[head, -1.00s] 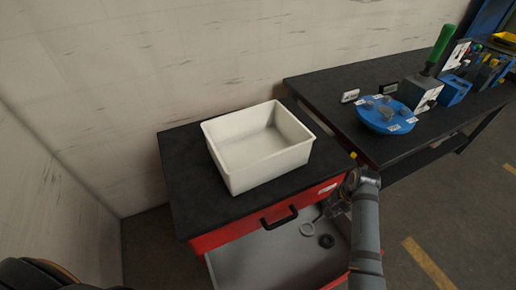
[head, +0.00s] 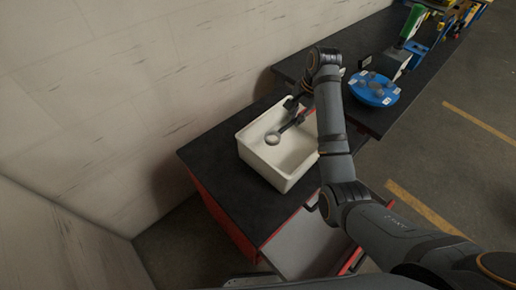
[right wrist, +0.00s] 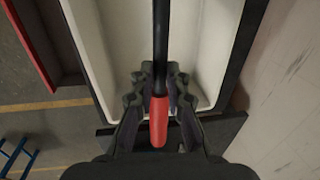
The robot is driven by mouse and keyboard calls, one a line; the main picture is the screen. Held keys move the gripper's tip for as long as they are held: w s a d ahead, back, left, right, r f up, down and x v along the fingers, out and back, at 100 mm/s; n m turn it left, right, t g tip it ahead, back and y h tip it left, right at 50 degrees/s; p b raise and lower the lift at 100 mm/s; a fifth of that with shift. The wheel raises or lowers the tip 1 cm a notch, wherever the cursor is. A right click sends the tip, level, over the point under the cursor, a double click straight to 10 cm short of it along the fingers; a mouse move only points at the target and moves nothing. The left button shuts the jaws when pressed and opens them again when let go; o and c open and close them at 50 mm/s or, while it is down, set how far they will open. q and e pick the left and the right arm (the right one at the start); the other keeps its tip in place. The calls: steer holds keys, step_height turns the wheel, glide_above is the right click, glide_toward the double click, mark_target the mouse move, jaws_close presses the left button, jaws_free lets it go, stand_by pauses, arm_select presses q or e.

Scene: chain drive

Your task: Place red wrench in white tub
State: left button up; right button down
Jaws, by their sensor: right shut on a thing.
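The red wrench has a red handle (right wrist: 158,122) and a dark shaft, with a ring end (head: 272,138) in the head view. My right gripper (head: 297,108) is shut on it by the handle, as the right wrist view (right wrist: 158,88) shows. The white tub (head: 255,163) is an open box on a black bench top. The gripper and wrench are above the tub's opening, with the ring end over its inside. I cannot tell how high they are above the tub's floor. My left gripper is not in view.
The black bench top (head: 222,178) has free room left of the tub. An open grey drawer (head: 305,245) sticks out below it. A blue round tray (head: 374,90) with small items stands on the bench to the right. A wall runs behind the tub.

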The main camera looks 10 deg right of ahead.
steer(key=d, duration=0.1)
steer(key=p, duration=0.2)
glide_above(289, 154)
steer(key=f, duration=1.3)
steer(key=shift+s+d+f, duration=0.15)
steer(key=shift+s+d, duration=0.05)
steer(key=shift+s, duration=0.1)
steer(key=shift+d+f, duration=0.1)
steer(key=shift+f, duration=0.65)
step_height(289, 154, down, 3)
steer(key=shift+f, duration=0.15)
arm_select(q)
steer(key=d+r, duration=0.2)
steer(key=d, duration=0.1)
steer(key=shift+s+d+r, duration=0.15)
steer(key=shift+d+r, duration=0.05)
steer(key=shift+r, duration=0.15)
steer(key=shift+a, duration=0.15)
arm_select(e)
steer(key=shift+f, duration=0.15)
